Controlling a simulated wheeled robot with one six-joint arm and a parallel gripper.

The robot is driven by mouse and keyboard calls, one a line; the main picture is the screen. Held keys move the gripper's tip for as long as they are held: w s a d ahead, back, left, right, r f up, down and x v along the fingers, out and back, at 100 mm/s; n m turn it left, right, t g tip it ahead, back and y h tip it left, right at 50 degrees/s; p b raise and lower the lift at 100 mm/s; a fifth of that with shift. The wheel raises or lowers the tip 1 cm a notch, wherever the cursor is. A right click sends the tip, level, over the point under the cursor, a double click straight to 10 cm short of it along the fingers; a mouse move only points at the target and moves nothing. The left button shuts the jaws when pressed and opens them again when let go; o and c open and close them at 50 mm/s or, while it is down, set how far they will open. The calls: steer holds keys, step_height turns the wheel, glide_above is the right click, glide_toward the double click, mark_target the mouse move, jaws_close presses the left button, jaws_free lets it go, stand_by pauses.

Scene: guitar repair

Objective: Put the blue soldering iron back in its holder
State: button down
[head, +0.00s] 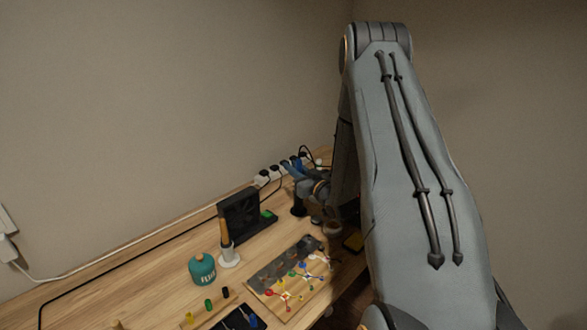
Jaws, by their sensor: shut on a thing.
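The blue soldering iron (292,168) shows as a small blue shape at the back of the workbench, by the power strip. My gripper (301,181) is shut on it, with the arm reaching in from the right. A dark upright holder (298,208) stands on the bench just below the gripper in the picture. At this size I cannot tell whether the iron's tip is inside the holder or above it. My arm hides much of the area to the right.
A board (292,278) with colourful wired parts lies in front. Bare bench lies at the left.

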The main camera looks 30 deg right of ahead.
steer(key=shift+f+b, duration=0.45)
steer(key=shift+f, duration=0.3)
steer(key=c, duration=0.9)
jaws_free()
steer(key=shift+c, duration=0.2)
steer(key=shift+r, duration=0.1)
step_height(320, 180, up, 11)
steer(key=p, duration=0.6)
stand_by(0.4)
